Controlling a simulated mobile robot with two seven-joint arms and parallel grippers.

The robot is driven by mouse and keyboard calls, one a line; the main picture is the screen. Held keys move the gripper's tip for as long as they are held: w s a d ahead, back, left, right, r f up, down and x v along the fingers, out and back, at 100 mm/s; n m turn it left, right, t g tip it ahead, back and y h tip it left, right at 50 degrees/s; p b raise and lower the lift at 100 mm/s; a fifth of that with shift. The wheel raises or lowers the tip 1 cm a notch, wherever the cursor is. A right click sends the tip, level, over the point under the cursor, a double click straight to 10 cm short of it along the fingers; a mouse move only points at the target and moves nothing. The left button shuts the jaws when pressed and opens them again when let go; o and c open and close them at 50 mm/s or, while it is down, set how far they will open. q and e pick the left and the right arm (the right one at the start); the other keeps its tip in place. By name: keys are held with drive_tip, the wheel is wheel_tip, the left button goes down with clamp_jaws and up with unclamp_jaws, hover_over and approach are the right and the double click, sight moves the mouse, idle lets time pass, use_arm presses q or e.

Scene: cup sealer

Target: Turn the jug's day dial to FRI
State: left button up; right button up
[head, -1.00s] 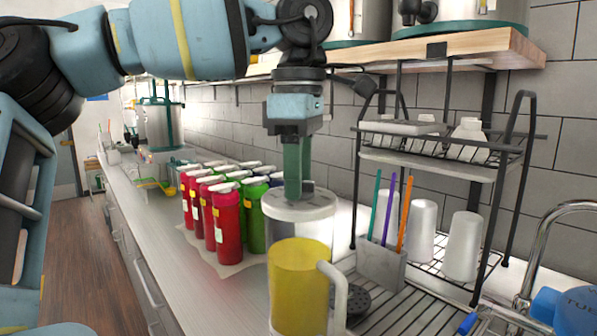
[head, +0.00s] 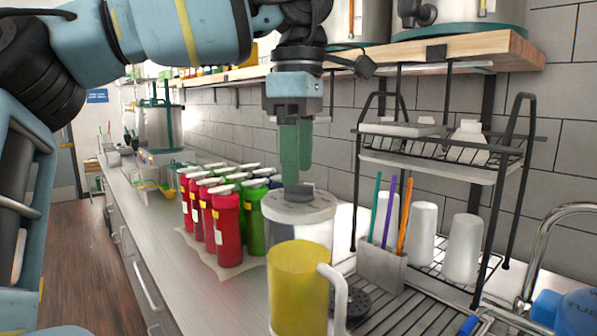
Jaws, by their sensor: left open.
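The jug (head: 298,292) is a clear pitcher with yellow contents and a white handle on its right side. It stands upright on the counter at bottom centre. Its pale round lid (head: 300,210) has a small grey knob, the dial (head: 299,192), on top. The day markings are too small to read. My left gripper (head: 295,184) points straight down over the lid, its green fingers open, with the tips at or just above the dial. I cannot tell whether they touch it. My right gripper is not in view.
Several red and green bottles (head: 228,230) stand on a mat left of the jug. A black dish rack (head: 440,168) with white cups stands at right, with a grey straw holder (head: 381,266) in front. A wooden shelf (head: 470,55) hangs above. The left counter (head: 200,300) is clear.

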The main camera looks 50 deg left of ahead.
use_arm(q)
drive_tip(key=shift+r, duration=2.65)
